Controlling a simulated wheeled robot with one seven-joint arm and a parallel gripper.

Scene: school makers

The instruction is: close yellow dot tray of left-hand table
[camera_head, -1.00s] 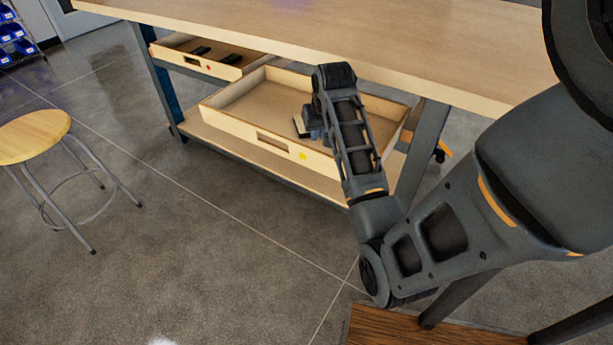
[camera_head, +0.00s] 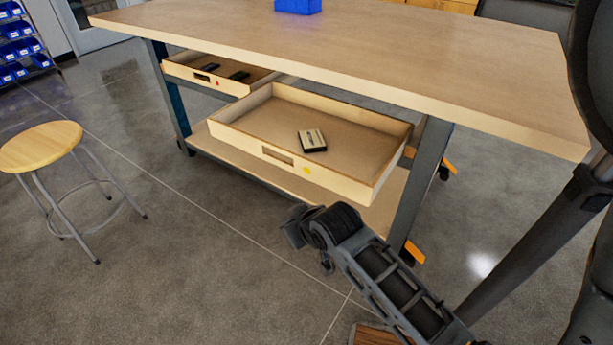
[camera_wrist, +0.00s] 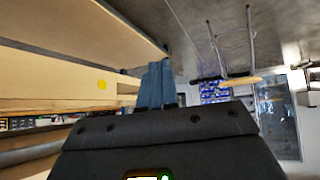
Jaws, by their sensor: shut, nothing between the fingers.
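The yellow dot tray (camera_head: 240,136) is a shallow wooden drawer, pulled well out from under the table (camera_head: 330,40). Its front has a handle slot and a yellow dot (camera_head: 306,170). A small dark box with a light side (camera_head: 312,141) lies inside it. In the wrist view the tray front (camera_wrist: 60,77) shows at the left with its yellow dot (camera_wrist: 101,85). My gripper (camera_head: 296,236) is in front of and below the tray's front, apart from it.
A red dot tray (camera_head: 190,75) beside it at the left is also partly out, with dark items inside. A lower shelf (camera_head: 230,150) runs underneath. A wooden stool (camera_head: 42,146) stands at the left. A blue bin (camera_head: 298,6) sits on the tabletop. The floor in front is open.

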